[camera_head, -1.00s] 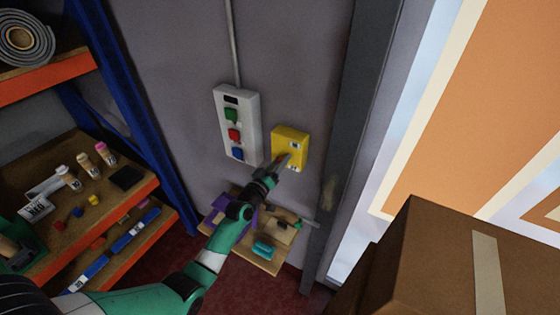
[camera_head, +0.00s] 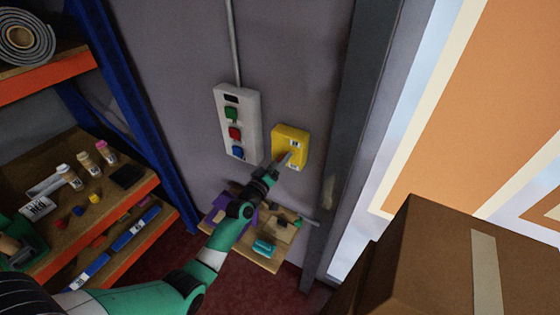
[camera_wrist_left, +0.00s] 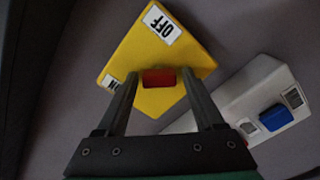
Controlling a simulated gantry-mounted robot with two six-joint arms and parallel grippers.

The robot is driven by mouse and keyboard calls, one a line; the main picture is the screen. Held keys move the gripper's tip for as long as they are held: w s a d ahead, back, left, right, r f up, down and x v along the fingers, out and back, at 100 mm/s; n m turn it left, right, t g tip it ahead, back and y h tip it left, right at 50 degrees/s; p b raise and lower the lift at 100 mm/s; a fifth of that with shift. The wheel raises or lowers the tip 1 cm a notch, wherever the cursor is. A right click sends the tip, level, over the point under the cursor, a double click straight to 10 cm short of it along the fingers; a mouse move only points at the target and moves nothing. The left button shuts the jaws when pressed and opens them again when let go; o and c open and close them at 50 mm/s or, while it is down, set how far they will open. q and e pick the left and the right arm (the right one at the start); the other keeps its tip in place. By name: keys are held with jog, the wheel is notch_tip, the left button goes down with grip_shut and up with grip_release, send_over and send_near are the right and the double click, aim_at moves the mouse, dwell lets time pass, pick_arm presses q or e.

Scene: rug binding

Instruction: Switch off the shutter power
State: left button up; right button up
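The shutter power switch is a yellow box (camera_head: 291,141) on the grey wall. In the left wrist view the yellow box (camera_wrist_left: 185,62) fills the top middle, with an OFF label (camera_wrist_left: 162,24) at its upper edge and a partly hidden ON label at its lower left. A red handle (camera_wrist_left: 158,78) shows between my left fingertips. My left gripper (camera_head: 287,158) is at the box's front, its fingers apart on both sides of the handle, with a narrow gap showing. In the head view the handle is hidden. My right gripper is in neither view.
A grey control box (camera_head: 238,122) with green, red and blue buttons hangs left of the yellow one. A small wooden shelf (camera_head: 262,261) with items sits below. Orange-edged shelving (camera_head: 75,245) is at left, a cardboard box (camera_head: 440,260) at lower right.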

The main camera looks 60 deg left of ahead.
pick_arm(q)
jog(key=shift+o, duration=0.4)
jog(key=p+v, duration=0.1)
jog(key=v, duration=1)
jog(key=shift+s+d, duration=0.2)
jog(key=shift+s, duration=0.05)
